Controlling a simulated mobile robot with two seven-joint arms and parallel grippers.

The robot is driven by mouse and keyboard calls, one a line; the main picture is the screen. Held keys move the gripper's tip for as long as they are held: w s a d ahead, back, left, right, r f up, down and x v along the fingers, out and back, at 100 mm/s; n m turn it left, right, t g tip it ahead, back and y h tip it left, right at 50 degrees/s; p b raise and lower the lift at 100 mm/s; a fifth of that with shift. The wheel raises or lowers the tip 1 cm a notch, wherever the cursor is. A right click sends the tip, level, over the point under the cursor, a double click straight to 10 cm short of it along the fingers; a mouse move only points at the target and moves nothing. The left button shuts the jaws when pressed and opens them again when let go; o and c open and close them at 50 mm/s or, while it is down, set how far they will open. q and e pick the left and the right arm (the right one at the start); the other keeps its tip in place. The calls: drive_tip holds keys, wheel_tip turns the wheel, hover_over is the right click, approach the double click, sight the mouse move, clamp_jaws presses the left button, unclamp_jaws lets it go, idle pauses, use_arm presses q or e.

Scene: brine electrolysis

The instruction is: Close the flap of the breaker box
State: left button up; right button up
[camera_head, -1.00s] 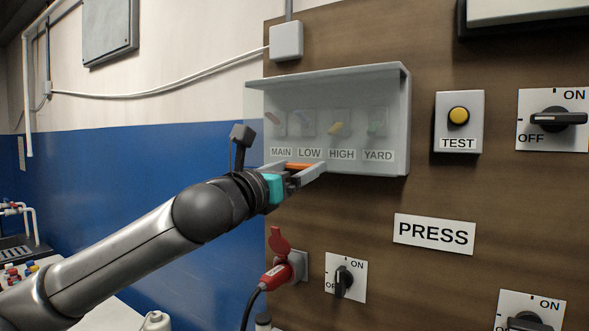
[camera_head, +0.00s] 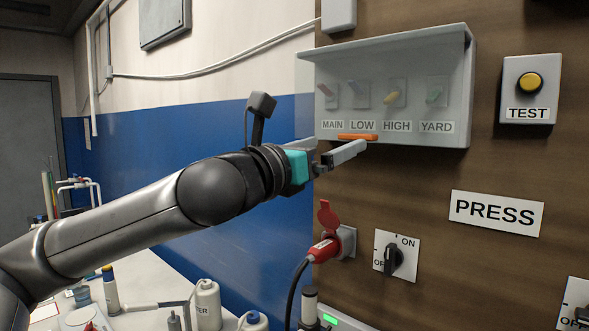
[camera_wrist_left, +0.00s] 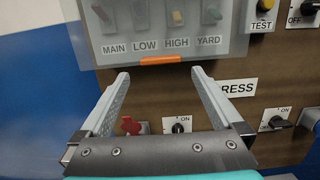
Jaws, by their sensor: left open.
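The breaker box (camera_head: 457,90) is a grey box on the brown board in the head view. Its clear flap (camera_head: 420,105) hangs down over the switches labelled MAIN, LOW, HIGH and YARD; I cannot tell whether a small gap is left at its lower edge. The orange handle (camera_head: 358,137) sits at the flap's bottom edge. It also shows in the left wrist view (camera_wrist_left: 160,60). My left gripper (camera_head: 335,149) is open and empty just below and in front of the handle, with fingers spread to either side of it. My right gripper is not in view.
A TEST button (camera_head: 529,82), a PRESS sign (camera_head: 497,213), a rotary switch (camera_head: 395,258) and a red plug (camera_head: 324,249) are on the board around the box. Bottles (camera_head: 207,303) stand on the white bench below my arm.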

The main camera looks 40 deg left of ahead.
use_arm(q)
drive_tip(key=s+f+b, duration=0.1)
drive_tip(key=s+b, duration=0.3)
drive_tip(key=s, duration=0.4)
drive_tip(key=shift+s+a+f, duration=0.15)
drive_tip(key=shift+a, duration=0.15)
drive_tip(key=shift+f, duration=0.1)
idle(0.4)
